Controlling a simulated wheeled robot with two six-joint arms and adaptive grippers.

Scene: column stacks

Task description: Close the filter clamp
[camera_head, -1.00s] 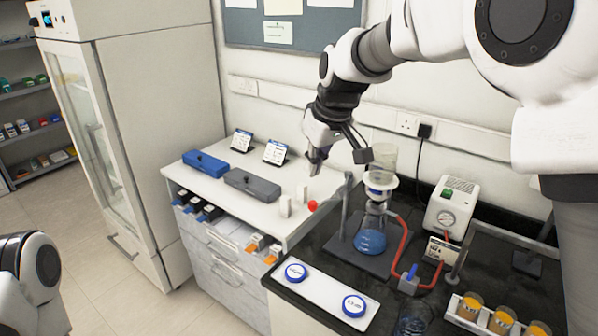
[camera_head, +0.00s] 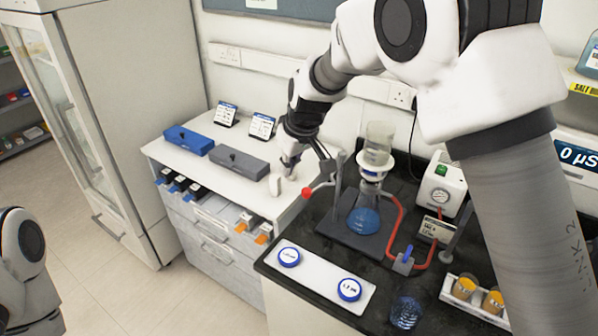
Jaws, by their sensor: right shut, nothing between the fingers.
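The glass filter assembly stands on a dark stand base on the black bench. It has a clear funnel (camera_head: 379,145) on top, a white filter collar (camera_head: 373,171) and a flask with blue liquid (camera_head: 363,220). A red knob (camera_head: 306,193), seemingly the clamp lever's end, sticks out left of the collar. My right gripper (camera_head: 292,165) is shut and empty, pointing down just above and left of the red knob, apart from it as far as I can see. My left arm shows only at the lower left edge; its gripper is out of view.
A pump (camera_head: 441,185) with a red hose stands right of the flask. A grey case (camera_head: 239,162) and small white blocks lie on the white counter. A white tray (camera_head: 318,275) with two blue-lidded dishes lies at the bench front. A glass (camera_head: 406,312) stands nearby.

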